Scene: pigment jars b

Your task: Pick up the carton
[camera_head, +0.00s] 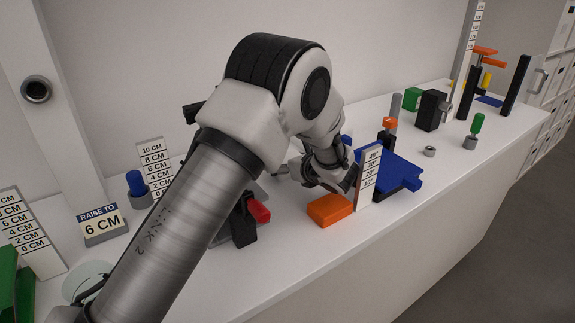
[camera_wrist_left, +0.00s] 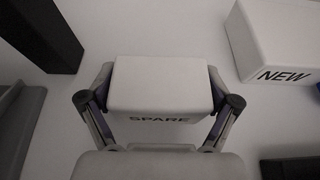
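A white carton marked SPARE (camera_wrist_left: 160,85) lies between the two fingers of my left gripper (camera_wrist_left: 160,78) in the left wrist view. One finger is close along each short side of it. I cannot tell whether the pads press on it or a thin gap is left. A second white carton marked NEW (camera_wrist_left: 280,40) stands apart at the upper right of that view. In the head view my left gripper (camera_head: 338,180) points down low over the table behind the orange block, and its arm hides much of the space around it. My right gripper is not in view.
An orange block (camera_head: 330,209) and an upright scale plate (camera_head: 368,180) stand close in front of the left gripper, with a blue plate (camera_head: 395,172) to the right. A black block (camera_wrist_left: 35,35) is left of the cartons. The table's front edge looks clear.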

